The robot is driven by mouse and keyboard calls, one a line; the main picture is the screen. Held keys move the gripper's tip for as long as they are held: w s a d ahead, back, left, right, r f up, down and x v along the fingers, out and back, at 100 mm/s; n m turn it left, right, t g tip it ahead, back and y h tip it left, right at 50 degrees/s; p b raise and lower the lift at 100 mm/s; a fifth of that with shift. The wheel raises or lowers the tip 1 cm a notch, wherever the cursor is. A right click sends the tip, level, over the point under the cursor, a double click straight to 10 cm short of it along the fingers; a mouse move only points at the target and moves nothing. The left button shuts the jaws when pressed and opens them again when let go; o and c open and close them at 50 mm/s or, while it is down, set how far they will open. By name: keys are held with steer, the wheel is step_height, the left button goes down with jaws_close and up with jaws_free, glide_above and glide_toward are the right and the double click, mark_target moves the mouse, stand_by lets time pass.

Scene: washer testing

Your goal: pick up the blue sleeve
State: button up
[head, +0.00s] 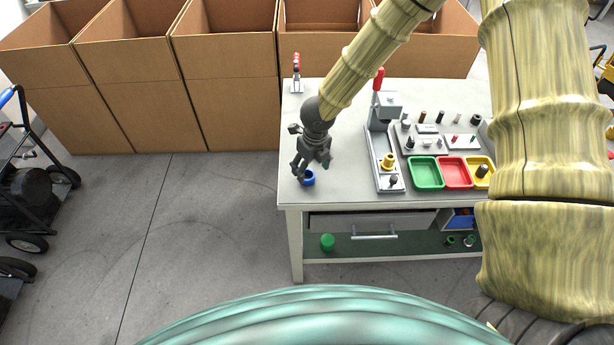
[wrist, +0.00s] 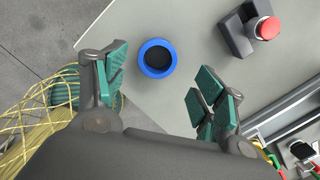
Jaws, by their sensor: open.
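The blue sleeve (head: 308,178) is a short round ring with a dark hollow middle. It stands on the table (head: 336,140) near the left front edge. In the wrist view the blue sleeve (wrist: 158,58) sits upright, seen from above, beyond the fingertips and between their lines. My gripper (head: 311,170) is over the sleeve in the head view. In the wrist view my gripper (wrist: 162,85) is open and empty, with teal finger pads spread on both sides. The exact height above the sleeve cannot be told.
A grey press with a red handle (head: 378,80) stands right of my gripper. Green (head: 426,172), red (head: 456,172) and yellow (head: 481,169) trays lie farther right. A red-topped grey part (wrist: 264,28) is near the sleeve. Cardboard boxes (head: 225,95) stand behind.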

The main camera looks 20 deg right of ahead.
mark_target(308, 173)
steer(key=shift+w+a+f+p, duration=0.1)
steer(key=shift+w+f+p, duration=0.05)
steer(key=shift+f, duration=0.55)
steer(key=shift+w+a+f+p, duration=0.1)
steer(key=shift+w+f+p, duration=0.05)
steer(key=shift+f, duration=0.5)
steer(key=shift+w+a+f+p, duration=0.1)
steer(key=shift+w+f+p, duration=0.05)
steer(key=shift+f, duration=0.55)
steer(key=c, duration=1.1)
